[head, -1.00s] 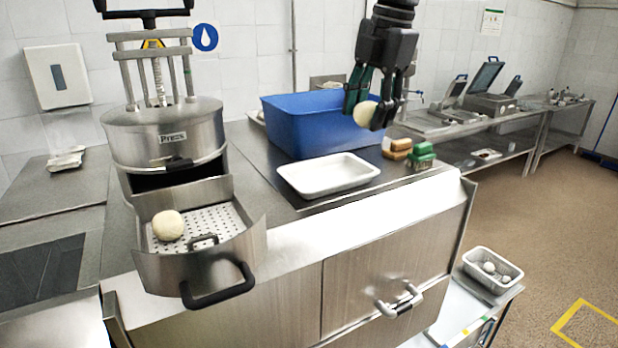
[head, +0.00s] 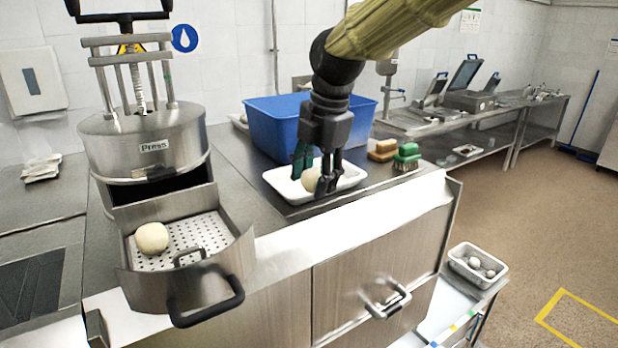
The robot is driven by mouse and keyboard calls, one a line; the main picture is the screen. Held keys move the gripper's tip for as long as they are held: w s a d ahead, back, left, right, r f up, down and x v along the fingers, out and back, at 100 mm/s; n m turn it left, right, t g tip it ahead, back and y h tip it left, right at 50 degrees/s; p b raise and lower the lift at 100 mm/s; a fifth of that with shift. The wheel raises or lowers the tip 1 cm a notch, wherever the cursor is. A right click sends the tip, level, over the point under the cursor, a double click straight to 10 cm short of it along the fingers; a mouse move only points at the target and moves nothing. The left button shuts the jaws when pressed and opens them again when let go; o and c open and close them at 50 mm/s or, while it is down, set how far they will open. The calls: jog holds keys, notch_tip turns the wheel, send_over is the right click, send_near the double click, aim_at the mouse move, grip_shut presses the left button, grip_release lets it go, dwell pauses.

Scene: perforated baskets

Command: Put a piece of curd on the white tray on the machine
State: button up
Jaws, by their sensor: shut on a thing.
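My gripper (head: 318,176) is shut on a round, cream-coloured piece of curd (head: 311,181). It holds the curd low over the white tray (head: 283,192), within the tray's outline in the head view; I cannot tell whether the curd touches the tray floor. The fingers hide part of the curd and part of the tray. The white tray lies on the dark worktop in front of the blue bin. Another round piece of curd (head: 152,238) sits in the perforated drawer (head: 208,232) of the press machine.
The press (head: 142,150) stands at the left, its drawer and black handle (head: 207,302) jutting forward. The blue bin (head: 270,130) is just behind the tray. Brushes (head: 406,157) lie at its right. A lower white container (head: 476,264) holds small pale pieces.

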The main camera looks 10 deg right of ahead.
jog(key=shift+w+d+f+b, duration=0.35)
jog(key=shift+w+d+b, duration=0.1)
jog(key=shift+b, duration=0.15)
jog(key=shift+w+d+b, duration=0.4)
jog(key=shift+w+b, duration=0.15)
jog(key=shift+b, duration=0.1)
jog(key=w+d+p, duration=0.1)
jog(key=w+d, duration=0.1)
jog(key=w, duration=0.2)
jog(key=w+d+p, duration=0.2)
jog(key=w, duration=0.2)
jog(key=w+d+f+p, duration=0.1)
jog(key=w+d, duration=0.1)
jog(key=w, duration=0.2)
jog(key=shift+p, duration=0.4)
jog(key=shift+s+f+p, duration=0.1)
jog(key=shift+f+p, duration=0.4)
jog(key=shift+p, duration=0.25)
jog(key=shift+p+x, duration=0.55)
jog(key=shift+x, duration=0.6)
jog(key=shift+s+d+f, duration=0.1)
